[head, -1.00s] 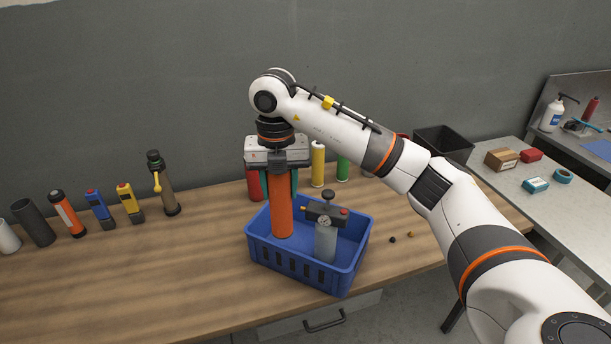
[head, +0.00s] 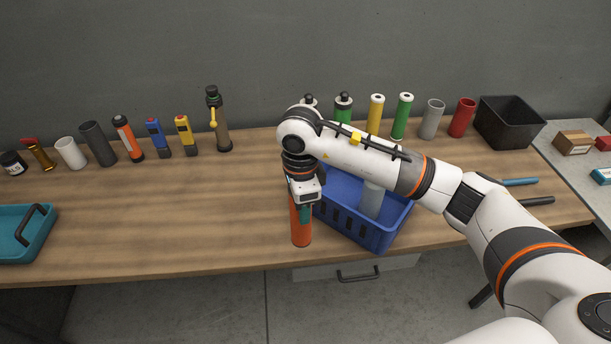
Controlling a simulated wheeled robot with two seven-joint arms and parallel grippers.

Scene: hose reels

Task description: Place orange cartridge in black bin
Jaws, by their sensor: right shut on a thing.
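My right gripper (head: 304,208) is shut on the orange cartridge (head: 300,226) and holds it upright, just left of the blue basket (head: 367,233). The cartridge's upper part is hidden by the gripper. I cannot tell whether its lower end touches the table. The black bin (head: 510,122) stands at the table's back right corner, well to the right of the gripper, and looks empty from here. My left gripper is not in view.
The blue basket holds a grey cylinder (head: 372,200), partly behind my right arm. Several cartridges, including a red one (head: 462,118), line the back. More tools stand at the back left. A teal tray (head: 22,236) lies far left. The middle left of the table is bare.

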